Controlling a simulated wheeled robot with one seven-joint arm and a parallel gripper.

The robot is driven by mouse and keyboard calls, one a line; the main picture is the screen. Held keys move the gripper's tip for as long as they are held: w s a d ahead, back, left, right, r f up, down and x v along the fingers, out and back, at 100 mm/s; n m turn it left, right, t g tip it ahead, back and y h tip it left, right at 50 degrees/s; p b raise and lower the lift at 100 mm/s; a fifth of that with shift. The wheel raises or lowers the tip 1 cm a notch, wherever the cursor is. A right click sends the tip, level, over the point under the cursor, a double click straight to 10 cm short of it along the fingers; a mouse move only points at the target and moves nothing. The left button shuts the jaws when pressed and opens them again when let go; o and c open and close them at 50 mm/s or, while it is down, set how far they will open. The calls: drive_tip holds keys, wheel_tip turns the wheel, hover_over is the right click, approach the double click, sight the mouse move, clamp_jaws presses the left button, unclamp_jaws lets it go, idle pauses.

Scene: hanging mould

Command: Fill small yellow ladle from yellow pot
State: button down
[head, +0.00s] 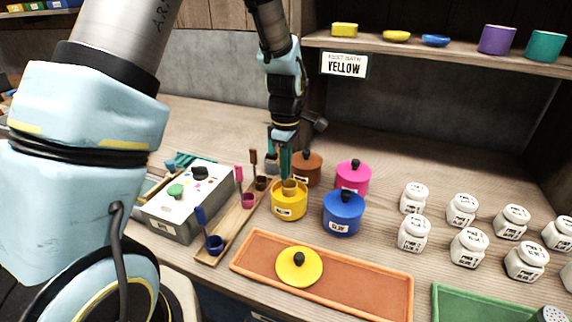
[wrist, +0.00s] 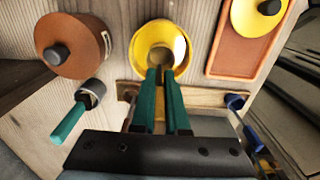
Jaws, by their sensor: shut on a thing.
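The yellow pot (head: 289,208) stands open on the bench in the head view. It also shows in the wrist view (wrist: 181,47), seen from above. My gripper (head: 285,172) points down over the pot, its green fingers shut on the small yellow ladle. The ladle's cup (head: 291,187) shows at the pot's mouth; its handle is mostly hidden between the fingers (wrist: 160,74). I cannot tell how much the cup holds. The pot's yellow lid (head: 299,268) lies on the orange tray (head: 362,288).
Blue (head: 342,213), pink (head: 353,176) and brown (head: 306,167) lidded pots stand close by. A wooden rack (head: 236,228) with coloured ladles lies left of the yellow pot. Several white jars stand at right. A grey box (head: 174,219) stands left.

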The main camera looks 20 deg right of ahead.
sight(286, 183)
drive_tip(key=shift+f+b, duration=1.45)
drive_tip(key=shift+f, duration=1.25)
drive_tip(key=shift+r, duration=0.1)
drive_tip(key=shift+r+p, duration=3.2)
drive_tip(key=shift+r, duration=0.7)
drive_tip(key=shift+s, duration=0.1)
